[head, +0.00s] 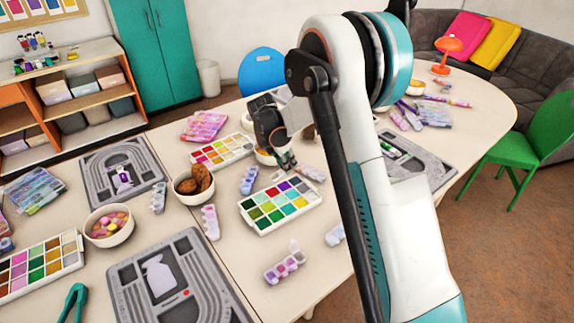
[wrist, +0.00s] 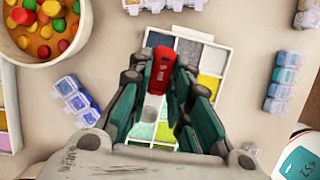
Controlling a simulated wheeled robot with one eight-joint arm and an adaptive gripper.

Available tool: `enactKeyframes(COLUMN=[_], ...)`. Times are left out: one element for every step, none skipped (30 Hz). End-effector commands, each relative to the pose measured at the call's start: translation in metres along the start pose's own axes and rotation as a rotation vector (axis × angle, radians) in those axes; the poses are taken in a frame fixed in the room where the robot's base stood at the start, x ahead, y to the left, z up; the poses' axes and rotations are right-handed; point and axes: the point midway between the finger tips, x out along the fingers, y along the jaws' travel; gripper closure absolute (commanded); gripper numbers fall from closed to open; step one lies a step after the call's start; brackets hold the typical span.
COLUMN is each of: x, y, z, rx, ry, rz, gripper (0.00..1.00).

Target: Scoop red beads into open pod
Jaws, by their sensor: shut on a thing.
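My gripper (head: 285,160) hangs over the table near the far side of a bead palette. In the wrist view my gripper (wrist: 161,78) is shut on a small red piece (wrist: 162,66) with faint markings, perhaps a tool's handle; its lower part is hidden. The palette (head: 280,205) has white-rimmed compartments in green, yellow, purple and red. A palette with grey, yellow and green compartments (wrist: 212,66) lies under the fingers in the wrist view. A pod strip (head: 285,266) with violet contents seems to have one lid raised.
A bowl of coloured pieces (wrist: 42,32) is at the wrist view's upper left. A bowl of brown pieces (head: 193,186) stands left of the palette. Pod strips (head: 210,222) and grey boards (head: 125,293) lie around. Bare tabletop shows near the front edge.

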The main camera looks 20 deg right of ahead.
Motion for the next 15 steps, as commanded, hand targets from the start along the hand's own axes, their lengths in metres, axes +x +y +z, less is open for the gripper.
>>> enactKeyframes(x=[0.002, 0.003, 0.004, 0.005, 0.007, 0.008, 0.010, 0.011, 0.013, 0.014, 0.015, 0.017, 0.018, 0.019, 0.021], y=[0.000, 0.000, 0.000, 0.001, 0.001, 0.001, 0.001, 0.001, 0.001, 0.000, 0.000, 0.001, 0.001, 0.001, 0.001], z=[-0.003, -0.004, -0.006, -0.008, -0.009, -0.011, -0.012, -0.014, -0.016, -0.018, -0.019, -0.021, -0.023, -0.024, -0.026], rx=[-0.002, -0.002, -0.003, -0.003, -0.002, -0.001, -0.001, -0.002, -0.001, 0.000, 0.000, 0.000, 0.001, 0.001, 0.002], ry=[-0.010, -0.018, -0.032, -0.043, -0.055, -0.073, -0.087, -0.101, -0.120, -0.134, -0.148, -0.167, -0.181, -0.195, -0.214], rz=[0.001, 0.000, 0.000, 0.000, 0.001, 0.001, 0.000, 0.000, 0.000, 0.000, 0.000, 0.001, 0.000, 0.000, 0.000], gripper=[0.96, 0.96, 0.96, 0.96, 0.96, 0.96, 0.96, 0.96, 0.96, 0.96, 0.96, 0.96, 0.96, 0.96, 0.96])
